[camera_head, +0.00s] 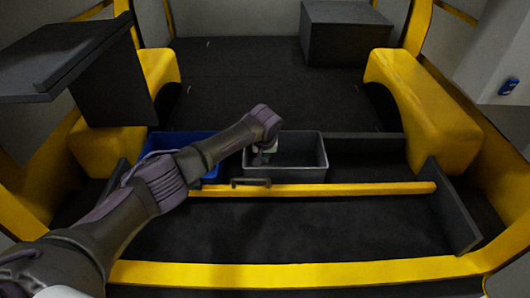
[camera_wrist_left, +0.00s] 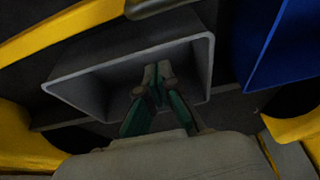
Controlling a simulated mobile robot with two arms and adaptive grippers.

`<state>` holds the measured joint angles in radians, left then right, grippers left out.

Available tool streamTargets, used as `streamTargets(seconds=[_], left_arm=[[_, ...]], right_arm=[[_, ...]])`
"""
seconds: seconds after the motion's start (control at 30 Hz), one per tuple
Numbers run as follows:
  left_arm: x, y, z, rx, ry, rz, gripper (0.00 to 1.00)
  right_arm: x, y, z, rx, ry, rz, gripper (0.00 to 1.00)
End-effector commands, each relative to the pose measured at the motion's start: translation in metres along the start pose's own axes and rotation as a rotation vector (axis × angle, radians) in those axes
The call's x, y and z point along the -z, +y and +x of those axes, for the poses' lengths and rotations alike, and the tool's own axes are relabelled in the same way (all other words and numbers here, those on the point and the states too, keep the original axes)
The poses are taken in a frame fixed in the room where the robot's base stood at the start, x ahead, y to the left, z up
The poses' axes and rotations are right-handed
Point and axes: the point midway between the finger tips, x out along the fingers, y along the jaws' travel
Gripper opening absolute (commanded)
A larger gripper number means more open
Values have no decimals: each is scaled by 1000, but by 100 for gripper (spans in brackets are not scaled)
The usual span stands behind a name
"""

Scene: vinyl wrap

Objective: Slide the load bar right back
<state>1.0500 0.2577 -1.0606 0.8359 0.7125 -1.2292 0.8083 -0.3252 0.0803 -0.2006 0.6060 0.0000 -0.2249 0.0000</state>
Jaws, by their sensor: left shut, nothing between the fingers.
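The yellow load bar (camera_head: 345,188) lies across the van floor, in front of the bins, with a dark handle (camera_head: 250,182) near its left part. In the left wrist view the bar (camera_wrist_left: 62,28) crosses the upper left, with its handle (camera_wrist_left: 155,6) at the top edge. My left gripper (camera_head: 262,156) is over the left side of the grey bin, behind the bar and apart from it. In the left wrist view its fingers (camera_wrist_left: 157,76) are shut and empty in front of the bin's opening. My left arm hides the bar's left end. My right gripper is not seen.
The grey bin (camera_head: 318,155) and a blue bin (camera_head: 210,172) stand just behind the bar. Yellow wheel arches (camera_head: 425,105) flank the floor. A dark box (camera_head: 345,38) stands at the back right. The floor behind the bins (camera_head: 240,75) is largely clear.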

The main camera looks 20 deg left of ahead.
Motion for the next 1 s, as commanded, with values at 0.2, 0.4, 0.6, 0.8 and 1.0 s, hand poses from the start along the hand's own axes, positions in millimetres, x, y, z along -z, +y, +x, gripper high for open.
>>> streamTargets(seconds=[0.2, 0.4, 0.6, 0.8, 1.0], left_arm=[[-1, 1, 31, 0, 0, -1, 0], [-9, 0, 33, 0, 2, 4, 0], [-27, -1, 31, 1, 2, 2, 0], [-39, 0, 31, 0, 1, 2, 0], [-40, 0, 32, 1, 1, 0, 0]], right_arm=[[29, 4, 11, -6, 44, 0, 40], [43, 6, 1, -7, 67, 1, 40], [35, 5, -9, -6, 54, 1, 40], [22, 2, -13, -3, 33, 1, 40], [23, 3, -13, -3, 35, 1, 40]])
